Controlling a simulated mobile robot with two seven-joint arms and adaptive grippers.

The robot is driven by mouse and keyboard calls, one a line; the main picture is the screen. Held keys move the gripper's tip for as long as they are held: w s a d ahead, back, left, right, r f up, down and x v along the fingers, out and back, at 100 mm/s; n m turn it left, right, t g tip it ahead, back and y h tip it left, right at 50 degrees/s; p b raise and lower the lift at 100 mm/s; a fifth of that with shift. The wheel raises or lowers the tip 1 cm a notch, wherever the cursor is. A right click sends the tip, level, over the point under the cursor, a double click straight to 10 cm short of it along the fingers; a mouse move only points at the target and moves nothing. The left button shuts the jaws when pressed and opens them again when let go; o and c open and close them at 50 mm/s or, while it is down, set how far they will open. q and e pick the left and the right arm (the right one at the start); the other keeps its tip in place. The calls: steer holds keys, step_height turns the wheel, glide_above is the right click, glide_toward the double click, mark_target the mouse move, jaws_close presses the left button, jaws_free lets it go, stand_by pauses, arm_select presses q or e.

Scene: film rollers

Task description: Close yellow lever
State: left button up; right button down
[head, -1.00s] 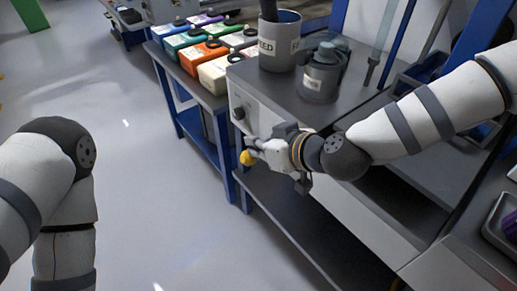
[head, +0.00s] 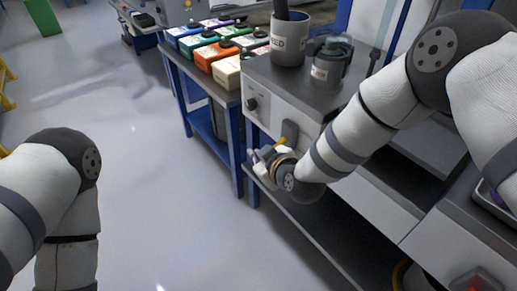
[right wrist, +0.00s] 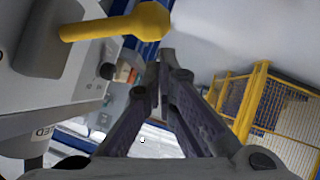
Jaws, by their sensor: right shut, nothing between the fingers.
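The yellow lever (head: 281,142) sits on a dark mount (head: 290,131) on the front panel of the grey-white machine. My right gripper (head: 256,160) is just below and left of it in the head view, partly hidden by its own wrist. In the right wrist view the lever (right wrist: 115,25) is large at the upper left, with its rounded end toward the fingers.
A black dial (head: 252,104) is on the same panel. A grey bin (head: 289,42) and a dark canister (head: 329,62) stand on the machine. Coloured boxes (head: 216,50) sit on a blue-legged table at left. Open floor lies left of the machine.

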arm_select(q)
steer(key=shift+s+f, duration=0.15)
arm_select(e)
steer(key=shift+f, duration=0.65)
steer(key=shift+f, duration=0.1)
